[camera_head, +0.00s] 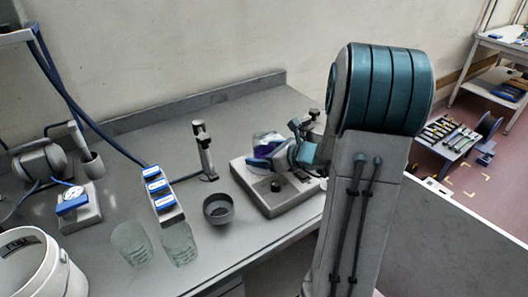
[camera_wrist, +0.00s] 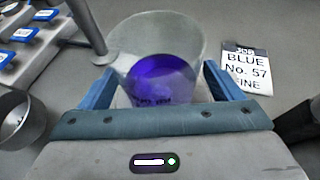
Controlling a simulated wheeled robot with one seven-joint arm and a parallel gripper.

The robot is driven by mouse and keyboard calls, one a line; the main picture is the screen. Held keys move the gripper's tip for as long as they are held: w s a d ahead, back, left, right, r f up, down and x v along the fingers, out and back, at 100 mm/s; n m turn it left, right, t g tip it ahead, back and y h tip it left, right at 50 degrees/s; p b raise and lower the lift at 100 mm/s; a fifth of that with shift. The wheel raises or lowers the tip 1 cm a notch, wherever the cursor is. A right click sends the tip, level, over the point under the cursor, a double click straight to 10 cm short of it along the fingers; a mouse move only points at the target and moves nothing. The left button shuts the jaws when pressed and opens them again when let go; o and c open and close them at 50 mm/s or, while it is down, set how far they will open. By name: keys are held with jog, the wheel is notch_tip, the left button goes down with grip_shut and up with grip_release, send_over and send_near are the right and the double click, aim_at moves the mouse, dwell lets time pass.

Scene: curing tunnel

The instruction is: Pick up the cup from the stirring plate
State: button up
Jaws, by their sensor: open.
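The cup is a clear, wide-mouthed vessel with blue-purple liquid (camera_wrist: 158,80). In the head view the cup (camera_head: 268,141) is at the grey stirring plate (camera_head: 262,203), partly hidden by my gripper. My gripper (camera_head: 272,161) is open and reaches in from the right. In the wrist view the blue fingers of my gripper (camera_wrist: 160,88) are on either side of the cup, left and right. I cannot tell whether either finger touches it. The cup's base is hidden behind the gripper body.
A metal stand (camera_head: 204,152) is left of the plate, with a dark bowl (camera_head: 218,209) in front. Two clear cups (camera_head: 131,243) (camera_head: 179,243) and a blue-labelled rack (camera_head: 164,196) are farther left. A printed card (camera_wrist: 244,70) lies right of the cup.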

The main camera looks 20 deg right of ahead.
jog(key=shift+w+a, duration=0.15)
jog(key=c, duration=1.2)
jog(key=shift+o, duration=0.2)
jog(key=shift+r, duration=0.15)
